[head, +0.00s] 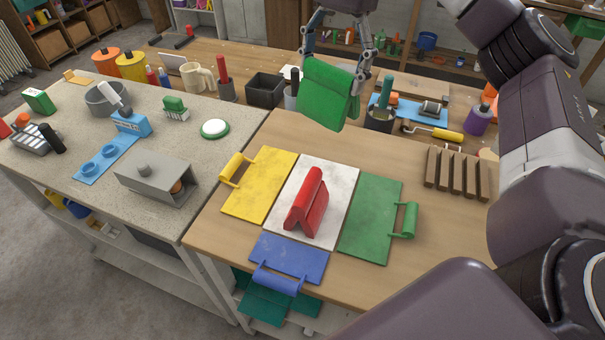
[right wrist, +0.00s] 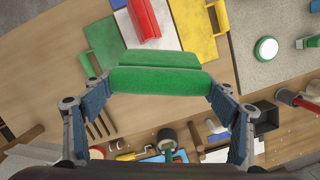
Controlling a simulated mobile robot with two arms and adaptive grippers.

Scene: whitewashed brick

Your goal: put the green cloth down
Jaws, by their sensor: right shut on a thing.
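The green cloth (head: 325,98) is folded and hangs in my right gripper (head: 337,60), above the wooden table (head: 225,235). In the right wrist view my right gripper (right wrist: 158,84) is shut on the cloth (right wrist: 155,79), with one finger at each end of it. A red folded cloth (head: 307,203) stands like a tent on the white board (head: 335,180), below and in front of the held cloth. The green board (head: 368,220) lies flat to the right of the white one, with nothing on it. My left gripper is not in view.
A yellow board (head: 262,185) and a blue board (head: 290,256) lie beside the white one. Wooden bars (head: 457,175) stand at the right. Bare table lies between the cloth and the boards.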

